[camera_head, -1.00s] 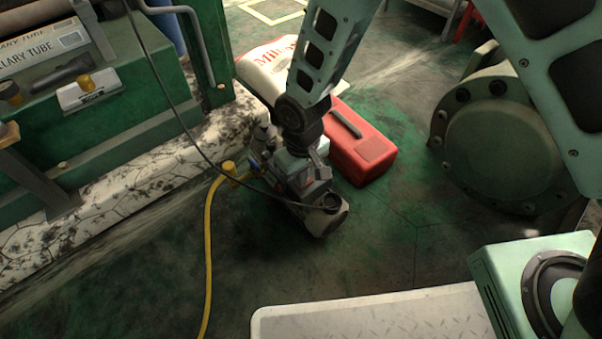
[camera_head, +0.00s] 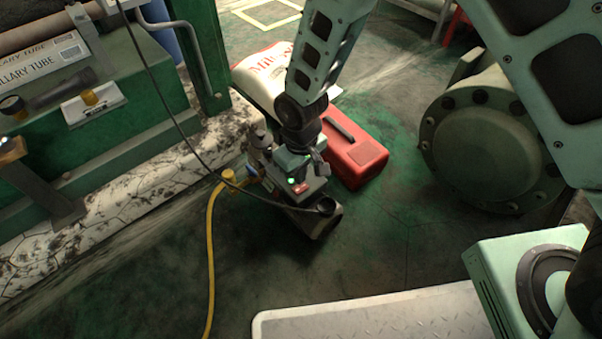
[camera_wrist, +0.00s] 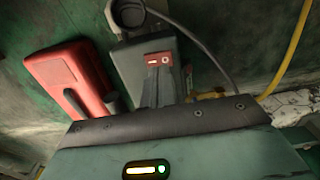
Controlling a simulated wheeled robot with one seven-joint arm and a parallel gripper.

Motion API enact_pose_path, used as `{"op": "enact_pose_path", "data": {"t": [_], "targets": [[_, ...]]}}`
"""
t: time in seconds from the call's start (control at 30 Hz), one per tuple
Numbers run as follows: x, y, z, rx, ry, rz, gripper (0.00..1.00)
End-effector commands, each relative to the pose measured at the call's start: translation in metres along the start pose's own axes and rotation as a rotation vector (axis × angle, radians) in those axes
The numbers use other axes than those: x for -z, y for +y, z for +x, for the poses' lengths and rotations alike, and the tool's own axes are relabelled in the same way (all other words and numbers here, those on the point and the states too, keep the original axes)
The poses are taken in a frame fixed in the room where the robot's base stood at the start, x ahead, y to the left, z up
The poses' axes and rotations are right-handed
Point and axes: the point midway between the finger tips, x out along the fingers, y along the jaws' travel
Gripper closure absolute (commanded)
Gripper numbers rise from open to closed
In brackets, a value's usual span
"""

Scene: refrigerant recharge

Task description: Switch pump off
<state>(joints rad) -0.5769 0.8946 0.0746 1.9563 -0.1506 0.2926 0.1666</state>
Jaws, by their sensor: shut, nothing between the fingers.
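The pump (camera_head: 318,222) stands on the floor beside the pale stone ledge. A dark round fitting is at its near end, and a black cable and a yellow hose run beside it. In the wrist view the grey pump body (camera_wrist: 190,62) carries a small red switch (camera_wrist: 157,60) with a white bar and circle mark. My gripper (camera_wrist: 158,84) is shut and empty, its fingers pointing at the switch. I cannot tell whether the fingertips touch it. In the head view my gripper (camera_head: 293,165) is over the pump's far part and hides some of it.
A red case (camera_head: 355,150) lies just behind the pump, with a white sack (camera_head: 262,75) beyond it. The yellow hose (camera_head: 210,250) runs along the floor at left. A round flanged tank (camera_head: 480,145) stands right.

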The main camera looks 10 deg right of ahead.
Motion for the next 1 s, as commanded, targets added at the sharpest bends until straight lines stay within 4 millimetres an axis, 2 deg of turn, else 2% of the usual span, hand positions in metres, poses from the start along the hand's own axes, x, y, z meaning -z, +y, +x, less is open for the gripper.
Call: {"op": "enact_pose_path", "data": {"t": [0.03, 0.2, 0.43, 0.57, 1.0], "targets": [[0.002, -0.001, -0.017, 0.003, 0.002, -0.001, 1.00], [0.002, -0.001, -0.058, 0.004, 0.005, -0.003, 1.00], [0.002, -0.002, -0.102, 0.004, 0.003, -0.004, 1.00], [0.002, -0.002, -0.111, 0.004, 0.003, -0.004, 1.00], [0.002, 0.002, -0.111, 0.020, -0.001, 0.001, 1.00]]}}
